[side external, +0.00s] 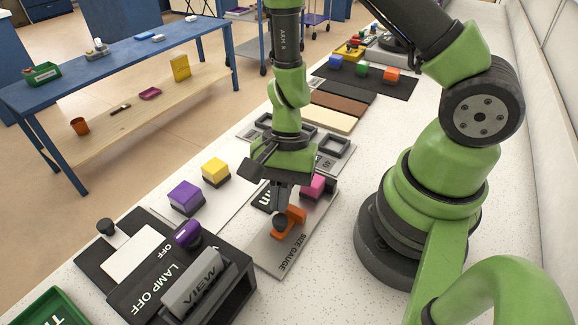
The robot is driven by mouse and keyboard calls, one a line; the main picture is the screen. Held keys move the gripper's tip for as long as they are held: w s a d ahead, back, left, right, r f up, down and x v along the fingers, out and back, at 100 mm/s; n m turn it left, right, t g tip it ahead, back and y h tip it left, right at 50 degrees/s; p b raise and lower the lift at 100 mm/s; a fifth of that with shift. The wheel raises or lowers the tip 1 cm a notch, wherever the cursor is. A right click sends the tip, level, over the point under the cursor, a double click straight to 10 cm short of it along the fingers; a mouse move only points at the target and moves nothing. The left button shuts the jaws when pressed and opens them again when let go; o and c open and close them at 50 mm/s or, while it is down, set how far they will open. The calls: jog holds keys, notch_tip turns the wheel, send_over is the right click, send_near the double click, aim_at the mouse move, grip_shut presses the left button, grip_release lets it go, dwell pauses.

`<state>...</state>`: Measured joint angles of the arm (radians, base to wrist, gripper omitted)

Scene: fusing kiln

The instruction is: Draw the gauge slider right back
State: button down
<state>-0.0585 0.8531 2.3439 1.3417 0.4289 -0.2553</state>
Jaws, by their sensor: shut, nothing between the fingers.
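The size gauge is a grey plate (263,247) lettered "SIZE GAUGE", lying flat on the white speckled bench. Its orange slider (293,217) sits on the plate, with a dark round knob (280,223) at its left end. A pink block (313,185) stands beyond the slider, at the plate's far end. My gripper (278,208) points down, shut and empty, with its fingertips right at the slider and knob. I cannot tell whether they touch. The fingers and wrist hide part of the plate behind them.
A purple block (186,197) and a yellow block (215,171) stand left of my gripper. Grey trays lie behind the gripper. Bare bench lies right of the gauge.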

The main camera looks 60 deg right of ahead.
jog(key=d+r+n+t+h, duration=0.1)
jog(key=d+r+n+t, duration=0.15)
jog(key=r, duration=0.75)
jog(key=d+r+n+t, duration=0.1)
jog(key=r+n, duration=0.2)
jog(key=r, duration=0.6)
jog(key=s+d+r+n+t+h, duration=0.1)
jog(key=s+r+n+t, duration=0.4)
jog(key=s+r, duration=0.1)
jog(key=shift+r, duration=0.85)
